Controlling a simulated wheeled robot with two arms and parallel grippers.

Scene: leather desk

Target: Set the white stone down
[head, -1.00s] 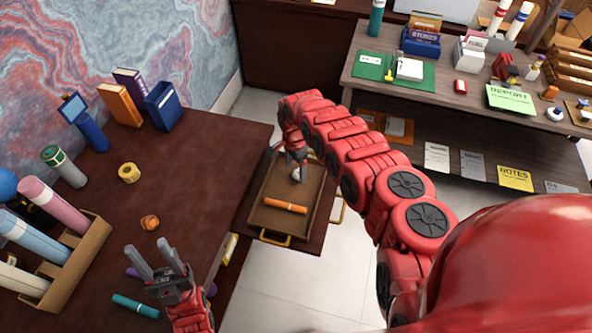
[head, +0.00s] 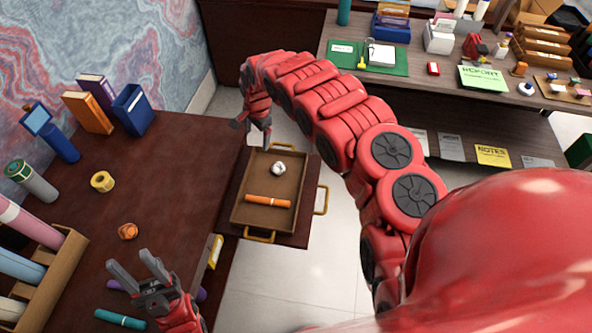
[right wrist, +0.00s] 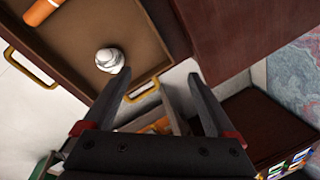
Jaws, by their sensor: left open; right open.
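The white stone (head: 279,168) lies in the brown tray (head: 288,222), near its far side. It also shows in the right wrist view (right wrist: 109,60), resting on the tray floor close to the tray's edge. My right gripper (head: 253,132) is open and empty, beyond the tray's far left corner, apart from the stone. Its two spread fingers show in the right wrist view (right wrist: 160,75), with the stone just left of the left fingertip. My left gripper (head: 130,259) is open and empty above the dark desk at the lower left.
An orange marker (head: 268,201) lies in the tray's near half. The tray has brass handles and sits on a pulled-out board beside the desk (head: 165,190). A yellow tape roll (head: 102,181) and an orange lump (head: 128,231) are on the desk. Clear floor lies right of the tray.

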